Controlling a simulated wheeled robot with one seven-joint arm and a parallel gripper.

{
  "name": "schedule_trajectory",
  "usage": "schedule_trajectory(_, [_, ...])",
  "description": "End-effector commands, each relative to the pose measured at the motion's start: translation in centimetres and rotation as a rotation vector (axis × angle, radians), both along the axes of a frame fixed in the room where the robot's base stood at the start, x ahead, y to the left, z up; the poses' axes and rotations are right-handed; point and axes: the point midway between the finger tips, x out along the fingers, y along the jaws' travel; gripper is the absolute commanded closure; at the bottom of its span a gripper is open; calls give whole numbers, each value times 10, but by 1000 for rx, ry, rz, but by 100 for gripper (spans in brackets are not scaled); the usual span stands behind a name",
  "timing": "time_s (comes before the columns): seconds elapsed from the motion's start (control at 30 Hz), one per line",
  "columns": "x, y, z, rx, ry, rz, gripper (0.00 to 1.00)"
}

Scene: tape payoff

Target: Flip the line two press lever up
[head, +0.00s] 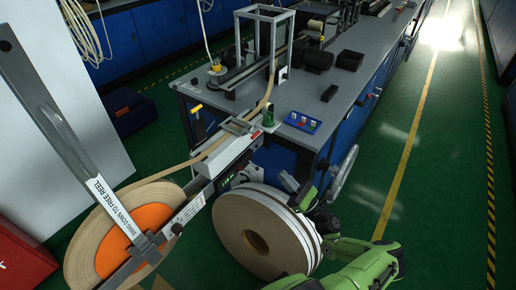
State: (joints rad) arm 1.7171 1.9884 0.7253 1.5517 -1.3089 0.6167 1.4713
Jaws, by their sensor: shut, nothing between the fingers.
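A long grey lever (66,140) with a printed label ending "DOWN TO FREE REEL" slants from the upper left down to a tape reel (88,232) with an orange centre. No line number is readable on it, so I cannot tell whether it is the line two press lever. My green arm reaches in from the bottom right. My gripper (292,184) is shut and empty, just above a large tape roll (247,212) and beside the bench end, well right of the grey lever. The fingertips are small and partly hard to make out.
A handwheel (343,174) stands right of my gripper. A red box (20,262) is at lower left. The green floor on the right is clear.

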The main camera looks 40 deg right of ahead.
Motion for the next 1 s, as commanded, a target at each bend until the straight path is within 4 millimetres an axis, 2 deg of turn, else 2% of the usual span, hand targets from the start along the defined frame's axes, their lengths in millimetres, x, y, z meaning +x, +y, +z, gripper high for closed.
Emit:
schedule_trajectory(0.27, [2, 1, 2, -2, 1, 2, 100])
schedule_trajectory(0.37, [9, 4, 8, -2, 2, 5, 100])
schedule_trajectory(0.8, [82, 31, 61, -5, 1, 8, 100])
schedule_trajectory(0.9, [83, 30, 80, -5, 0, 5, 100])
schedule_trajectory(1.0, [86, 31, 91, -4, 3, 5, 100])
